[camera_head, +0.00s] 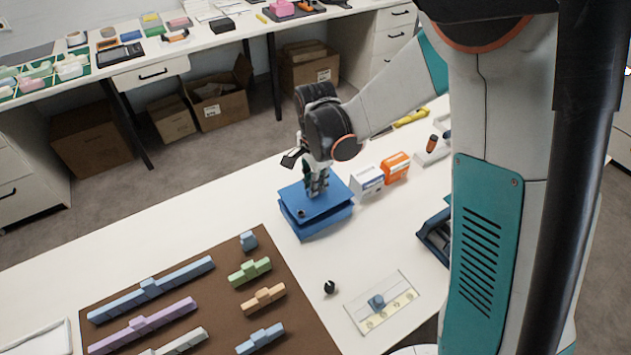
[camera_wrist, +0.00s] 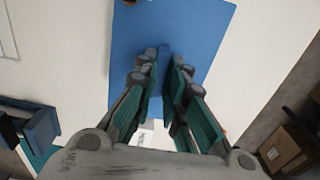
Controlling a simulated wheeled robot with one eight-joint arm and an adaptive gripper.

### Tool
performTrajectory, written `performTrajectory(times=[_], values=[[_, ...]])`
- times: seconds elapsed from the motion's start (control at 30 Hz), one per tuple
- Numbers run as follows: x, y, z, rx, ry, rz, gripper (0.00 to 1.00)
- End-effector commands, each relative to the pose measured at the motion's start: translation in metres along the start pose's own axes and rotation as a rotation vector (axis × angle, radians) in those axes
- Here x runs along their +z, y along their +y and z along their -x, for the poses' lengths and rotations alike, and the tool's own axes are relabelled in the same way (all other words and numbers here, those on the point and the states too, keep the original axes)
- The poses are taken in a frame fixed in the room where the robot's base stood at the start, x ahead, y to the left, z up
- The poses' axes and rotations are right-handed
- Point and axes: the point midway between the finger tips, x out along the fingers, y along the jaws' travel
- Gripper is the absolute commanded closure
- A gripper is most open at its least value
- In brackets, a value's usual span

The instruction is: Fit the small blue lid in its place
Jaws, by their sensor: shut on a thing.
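The small blue lid (camera_head: 322,204) is a flat blue plate at the top of a blue box (camera_head: 322,226) on the white table. My gripper (camera_head: 316,188) points down at the lid's far half. In the wrist view, my gripper (camera_wrist: 164,66) is shut on a narrow blue grip in the middle of the lid (camera_wrist: 195,25). In the head view the lid's edges look slightly turned and offset from the box walls. Whether it touches the rim all round cannot be told. A small dark spot shows near the lid's left corner.
White and orange boxes (camera_head: 396,166) stand close on the right. A brown mat (camera_head: 215,300) with coloured bars lies front left. A black knob (camera_head: 329,288) and a clear plate (camera_head: 362,314) lie in front. The table left of the box is clear.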

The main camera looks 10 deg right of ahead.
Motion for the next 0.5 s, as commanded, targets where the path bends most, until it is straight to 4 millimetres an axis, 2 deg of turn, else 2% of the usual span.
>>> performTrajectory(times=[0.1,0.23,0.5], values=[[-0.0001,-0.0002,-0.0118,0.000,0.000,0.001,1.00],[-0.0001,-0.0001,-0.0079,0.000,0.000,0.001,1.00],[-0.0001,0.0000,-0.0122,0.000,0.000,0.001,1.00]])
